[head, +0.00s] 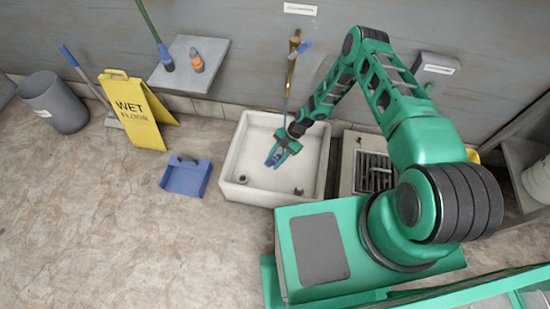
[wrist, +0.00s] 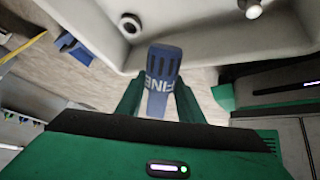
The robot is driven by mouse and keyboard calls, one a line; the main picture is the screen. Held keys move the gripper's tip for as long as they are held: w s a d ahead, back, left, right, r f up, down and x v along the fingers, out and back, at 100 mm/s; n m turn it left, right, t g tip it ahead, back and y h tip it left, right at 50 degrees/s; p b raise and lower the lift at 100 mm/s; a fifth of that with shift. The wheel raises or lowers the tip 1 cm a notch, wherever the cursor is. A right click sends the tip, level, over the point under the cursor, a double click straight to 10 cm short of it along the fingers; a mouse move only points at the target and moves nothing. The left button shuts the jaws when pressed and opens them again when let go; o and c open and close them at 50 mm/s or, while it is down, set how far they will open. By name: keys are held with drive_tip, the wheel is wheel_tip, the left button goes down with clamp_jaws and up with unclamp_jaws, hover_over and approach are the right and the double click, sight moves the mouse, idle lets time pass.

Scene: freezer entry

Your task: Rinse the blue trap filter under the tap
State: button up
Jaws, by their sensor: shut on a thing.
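The blue trap filter (wrist: 163,65) has slots in its upper part and lettering that reads "FINE". My gripper (head: 281,152) is shut on it, with a green finger on each side in the wrist view. In the head view the filter (head: 271,159) is held over the inside of the white sink (head: 231,162). The brass tap pipe (head: 290,75) with a blue lever (head: 304,47) rises on the wall behind the sink.
A grey grate (head: 373,172) lies to the right of the sink. Two small dark round things sit in the sink. A blue dustpan (head: 186,178), a yellow wet-floor sign (head: 138,112) and a grey bin (head: 53,101) stand left. An orange bottle (head: 197,62) is on the wall shelf (head: 183,78).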

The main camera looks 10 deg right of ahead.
drive_tip(key=s+a+r, duration=0.3)
drive_tip(key=s+r, duration=0.2)
drive_tip(key=s, duration=0.4)
drive_tip(key=shift+s+a, duration=0.25)
drive_tip(key=shift+a, duration=0.05)
drive_tip(key=shift+r, duration=0.1)
idle(0.6)
drive_tip(key=w+d+r+m+t+h, duration=0.1)
drive_tip(key=w+d+r+m+t, duration=0.2)
drive_tip(key=w+d+r+m, duration=0.5)
drive_tip(key=w+d+r+m+t+h, duration=0.1)
drive_tip(key=w+d+r+m+t, duration=0.25)
drive_tip(key=r, duration=0.75)
drive_tip(key=w+d+r+m+t+h, duration=0.1)
drive_tip(key=w+d+r+m+t, duration=0.2)
drive_tip(key=w+d+r+m, duration=0.5)
drive_tip(key=d+r+m+h, duration=0.2)
drive_tip(key=r, duration=0.6)
drive_tip(key=s+d+r+m+t+h, duration=0.1)
drive_tip(key=d+r, duration=0.1)
drive_tip(key=r, duration=0.6)
drive_tip(key=shift+d+m+h, duration=0.3)
drive_tip(key=shift+m+h, duration=0.05)
drive_tip(key=shift+h, duration=0.05)
